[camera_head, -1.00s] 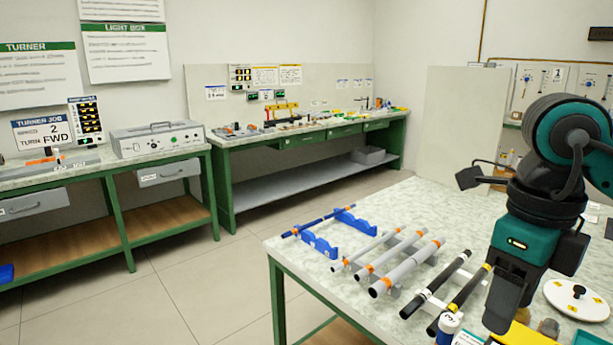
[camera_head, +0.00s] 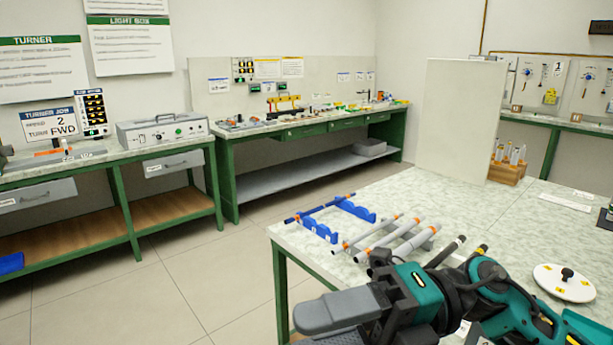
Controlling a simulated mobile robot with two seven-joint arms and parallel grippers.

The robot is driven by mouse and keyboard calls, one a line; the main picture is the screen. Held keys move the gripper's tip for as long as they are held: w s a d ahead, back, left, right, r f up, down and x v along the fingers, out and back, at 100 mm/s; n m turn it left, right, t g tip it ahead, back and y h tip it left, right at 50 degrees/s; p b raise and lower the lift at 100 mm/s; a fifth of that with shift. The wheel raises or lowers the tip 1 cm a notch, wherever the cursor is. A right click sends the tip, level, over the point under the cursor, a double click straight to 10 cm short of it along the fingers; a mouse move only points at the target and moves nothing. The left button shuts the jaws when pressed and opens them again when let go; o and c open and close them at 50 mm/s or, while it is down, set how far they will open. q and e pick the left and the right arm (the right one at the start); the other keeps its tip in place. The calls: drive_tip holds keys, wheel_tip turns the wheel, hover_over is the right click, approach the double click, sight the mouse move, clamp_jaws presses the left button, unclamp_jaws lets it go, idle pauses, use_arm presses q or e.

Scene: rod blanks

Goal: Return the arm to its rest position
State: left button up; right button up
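My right arm (camera_head: 500,300) comes in from the lower right and lies folded low across the table's near edge. Its gripper (camera_head: 340,312) points left, in front of the table's near corner. The view does not show whether its fingers are apart, and no rod shows in it. My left gripper is out of view. A dark blue rod (camera_head: 320,208) with orange bands lies across blue cradles (camera_head: 357,210). Several grey rods (camera_head: 390,238) with orange ends lie beside it. Dark rods (camera_head: 447,252) are partly hidden behind my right arm.
The rods' table (camera_head: 420,190) has free room toward its back. A white disc with a black knob (camera_head: 565,282) lies at its right. A pale upright panel (camera_head: 455,120) and an orange tool holder (camera_head: 508,170) stand behind. Green-framed benches (camera_head: 300,130) line the walls.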

drive_tip(key=w+d+f+m+t+h, duration=0.45)
drive_tip(key=f+m+t, duration=0.25)
drive_tip(key=m+t, duration=0.65)
drive_tip(key=w+d+f+m+t+h, duration=0.3)
drive_tip(key=w+d+f+m+t, duration=0.45)
drive_tip(key=m, duration=0.95)
drive_tip(key=s+d+f+m+g+h, duration=0.2)
drive_tip(key=s+f+m+h, duration=0.2)
drive_tip(key=f, duration=0.7)
drive_tip(key=s+d+f+m+g+h, duration=0.2)
drive_tip(key=s+f+m+h, duration=0.2)
drive_tip(key=s+f, duration=0.5)
wheel_tip(320, 180, down, 2)
drive_tip(key=shift+s+f+g, duration=0.1)
drive_tip(key=shift+s+g, duration=0.2)
drive_tip(key=shift+d+m, duration=0.1)
drive_tip(key=shift+m, duration=0.15)
